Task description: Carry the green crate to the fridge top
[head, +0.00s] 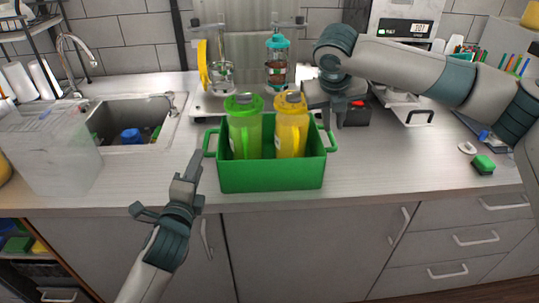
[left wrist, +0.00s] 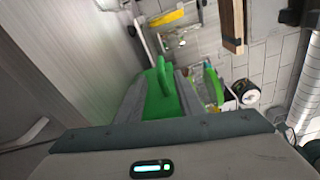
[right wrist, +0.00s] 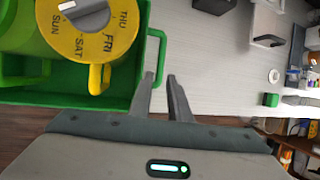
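The green crate (head: 270,178) stands upright on the counter near its front edge, with a loop handle at each end. It holds a green bottle (head: 244,130) and a yellow bottle (head: 291,128). My left gripper (head: 188,168) is open beside the crate's left handle (head: 208,143); in the left wrist view the handle (left wrist: 165,65) lies ahead of the spread fingers. My right gripper (head: 338,118) is open by the right handle (head: 331,141); in the right wrist view the fingertips (right wrist: 161,77) are at the handle (right wrist: 161,48), apparently not closed on it. No fridge top is seen.
A sink (head: 135,125) with a blue item and a clear box (head: 50,150) are at the left. A machine with a teal-topped bottle (head: 278,62) stands behind the crate. A green sponge-like block (head: 483,164) lies at the right.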

